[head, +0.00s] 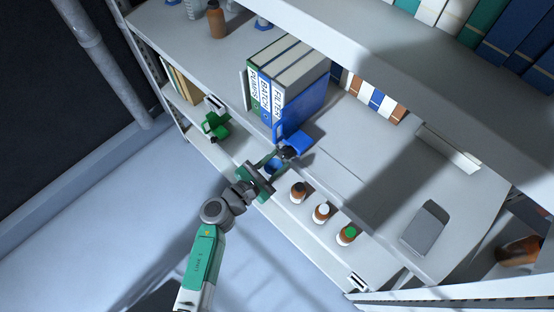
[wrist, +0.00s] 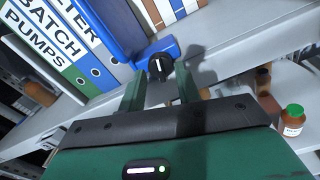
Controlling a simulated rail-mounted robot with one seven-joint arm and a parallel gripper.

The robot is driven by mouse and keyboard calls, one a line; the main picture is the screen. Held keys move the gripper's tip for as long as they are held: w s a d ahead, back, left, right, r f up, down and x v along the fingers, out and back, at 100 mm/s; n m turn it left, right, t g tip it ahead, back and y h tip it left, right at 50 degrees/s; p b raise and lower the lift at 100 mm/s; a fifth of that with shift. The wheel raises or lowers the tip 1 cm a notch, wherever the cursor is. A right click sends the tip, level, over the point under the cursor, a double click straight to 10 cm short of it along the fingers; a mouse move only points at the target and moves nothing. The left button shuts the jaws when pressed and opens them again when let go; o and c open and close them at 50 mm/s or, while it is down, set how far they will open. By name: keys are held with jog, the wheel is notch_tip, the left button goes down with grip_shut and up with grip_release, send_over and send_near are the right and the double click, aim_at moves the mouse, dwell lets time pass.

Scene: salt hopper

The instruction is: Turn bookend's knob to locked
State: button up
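The blue bookend (head: 300,140) stands on the shelf against the right side of the binders. It also shows in the wrist view (wrist: 168,46). Its black round knob (wrist: 160,67) faces my gripper and carries a white line that looks near upright in the wrist view. In the head view the knob (head: 287,153) is small and partly covered by my gripper. My gripper (head: 277,159) is open, with its two green fingers apart. The knob shows between and just beyond the fingertips (wrist: 161,80); I cannot tell whether they touch it. No locked marking is readable.
Binders (head: 290,85) labelled PUMPS, BATCH and FILTER stand left of the bookend. Bottles (head: 321,213) stand on the lower shelf, one with a green cap (wrist: 293,112). A green object (head: 215,125) is at the left. The upper shelf (head: 375,150) is mostly clear right of the bookend.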

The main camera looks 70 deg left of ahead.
jog(key=shift+w+a, duration=0.15)
jog(key=shift+w, duration=0.15)
jog(key=shift+c, duration=0.2)
jog(key=c, duration=0.5)
jog(key=shift+c, duration=0.2)
